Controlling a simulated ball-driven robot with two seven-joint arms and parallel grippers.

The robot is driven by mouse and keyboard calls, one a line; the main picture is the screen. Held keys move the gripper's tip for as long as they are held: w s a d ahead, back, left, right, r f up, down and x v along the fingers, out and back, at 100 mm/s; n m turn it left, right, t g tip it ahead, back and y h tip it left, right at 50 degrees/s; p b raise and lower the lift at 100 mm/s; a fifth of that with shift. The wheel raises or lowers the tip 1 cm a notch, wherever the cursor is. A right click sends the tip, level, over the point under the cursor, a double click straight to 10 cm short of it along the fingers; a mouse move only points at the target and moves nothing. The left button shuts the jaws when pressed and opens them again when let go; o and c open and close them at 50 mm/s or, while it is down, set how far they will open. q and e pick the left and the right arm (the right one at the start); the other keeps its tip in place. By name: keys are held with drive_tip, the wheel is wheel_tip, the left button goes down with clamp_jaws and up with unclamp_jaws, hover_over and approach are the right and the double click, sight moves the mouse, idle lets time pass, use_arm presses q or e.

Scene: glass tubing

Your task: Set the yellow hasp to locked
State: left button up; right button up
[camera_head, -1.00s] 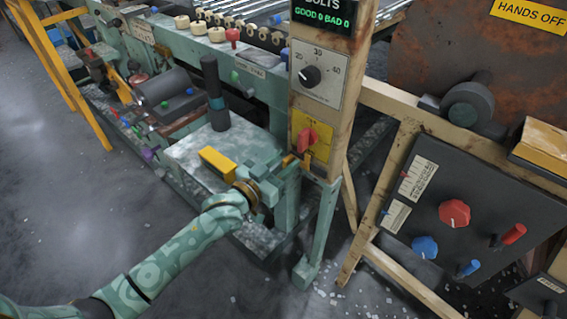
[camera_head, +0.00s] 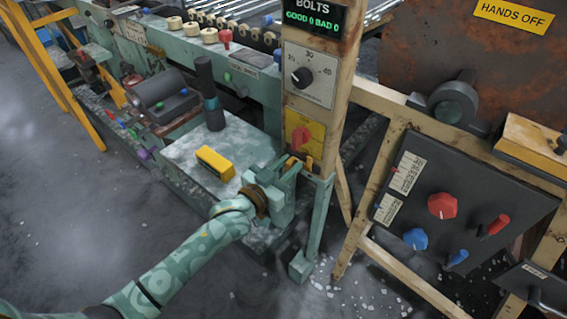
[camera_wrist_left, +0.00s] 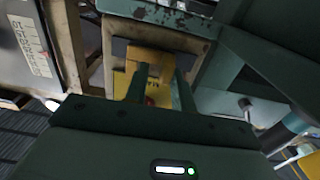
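A yellow plate (camera_head: 303,135) with a red handle (camera_head: 300,138) is on the lower part of the tan post. The handle stands roughly upright. My left gripper (camera_head: 297,166) is just below the plate, close to the post. Small orange-yellow parts show at its fingertips; I cannot tell whether they belong to a hasp. In the left wrist view the gripper (camera_wrist_left: 160,84) has its two teal fingers apart. The yellow plate (camera_wrist_left: 150,62) lies ahead between them, and a bit of red (camera_wrist_left: 149,101) shows. Contact is hidden. My right gripper is out of view.
A dial (camera_head: 302,76) and a counter display (camera_head: 310,18) are above on the post. A yellow block (camera_head: 215,163) and a dark cylinder (camera_head: 208,90) stand on the pale bench left of the gripper. A dark control panel (camera_head: 470,200) is at right.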

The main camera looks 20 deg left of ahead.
use_arm(q)
drive_tip(key=shift+o, duration=0.3)
drive_tip(key=shift+s, duration=0.1)
